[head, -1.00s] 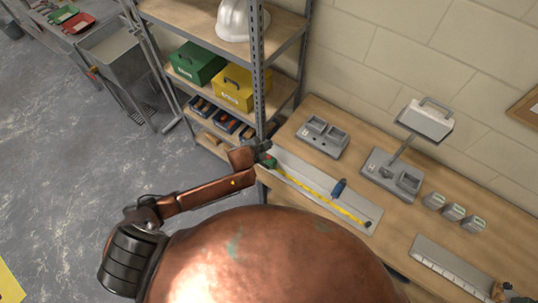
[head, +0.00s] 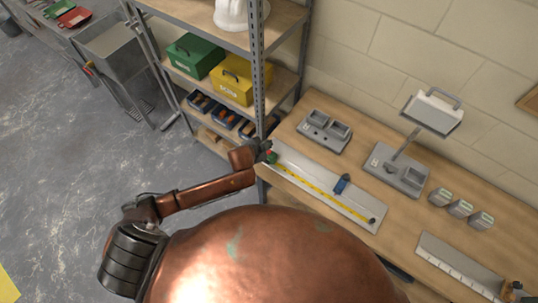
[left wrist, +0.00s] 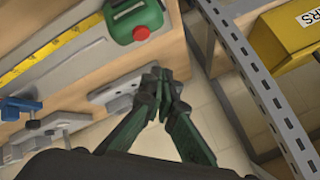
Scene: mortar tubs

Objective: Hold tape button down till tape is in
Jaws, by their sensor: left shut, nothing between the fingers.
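A green tape measure (head: 271,157) with a red button sits at the left end of a pale board (head: 355,212) on the bench. Its yellow tape (head: 312,188) is out along the board toward the lower right. The left wrist view shows the tape measure (left wrist: 135,18), its red button (left wrist: 141,34) and the drawn-out tape (left wrist: 50,45). My left gripper (head: 266,146) is beside the tape measure, shut and empty. In the left wrist view its closed fingertips (left wrist: 158,76) appear apart from the button. Part of my right gripper (head: 518,291) shows at the lower right; its jaws are unclear.
A blue clamp (head: 342,184) is on the board. Grey holders (head: 323,131), a grey stand (head: 398,170) and small grey blocks (head: 460,208) stand behind on the bench. A metal shelf post (head: 257,75) rises close to my left gripper. Another pale strip (head: 455,268) lies at right.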

